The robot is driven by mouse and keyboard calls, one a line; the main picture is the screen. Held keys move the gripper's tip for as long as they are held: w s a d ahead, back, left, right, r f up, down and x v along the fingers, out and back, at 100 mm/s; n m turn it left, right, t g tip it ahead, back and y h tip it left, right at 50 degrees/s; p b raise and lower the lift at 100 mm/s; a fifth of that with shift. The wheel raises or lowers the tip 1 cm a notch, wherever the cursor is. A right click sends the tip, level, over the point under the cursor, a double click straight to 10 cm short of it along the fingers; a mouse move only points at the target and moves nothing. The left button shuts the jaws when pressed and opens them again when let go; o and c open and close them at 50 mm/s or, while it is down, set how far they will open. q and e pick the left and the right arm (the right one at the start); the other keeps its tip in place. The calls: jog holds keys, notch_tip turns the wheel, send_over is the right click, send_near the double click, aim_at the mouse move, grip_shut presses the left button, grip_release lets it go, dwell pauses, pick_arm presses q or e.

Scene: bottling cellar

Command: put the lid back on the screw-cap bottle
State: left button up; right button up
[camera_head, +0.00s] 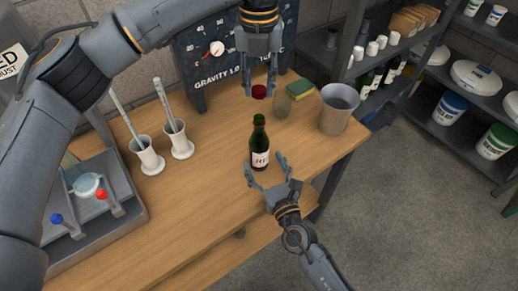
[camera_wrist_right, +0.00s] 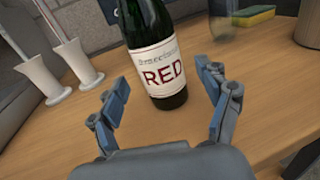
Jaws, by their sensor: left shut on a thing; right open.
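The dark green screw-cap bottle (camera_head: 259,148) stands upright on the wooden table, its neck bare. In the right wrist view the bottle (camera_wrist_right: 160,65) shows a white label with "RED", and its top is cut off. My left gripper (camera_head: 258,88) points down, shut on the dark red lid (camera_head: 259,92). In the head view the lid shows above the bottle's mouth, with a visible gap. My right gripper (camera_head: 265,165) is open at the bottle's near side, its fingers pointing at it. In the right wrist view its fingers (camera_wrist_right: 162,78) spread left and right of the bottle, not closed on it.
A clear glass (camera_head: 283,104), a yellow-green sponge (camera_head: 301,89) and a grey bucket (camera_head: 337,110) stand behind right of the bottle. Two white cylinder stands (camera_head: 149,157) (camera_head: 180,142) are left. A chalkboard (camera_head: 200,68) stands behind. Bare tabletop lies left of the bottle.

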jog(key=shift+x, duration=2)
grip_shut()
pick_arm(q)
jog(key=shift+f, duration=2.45)
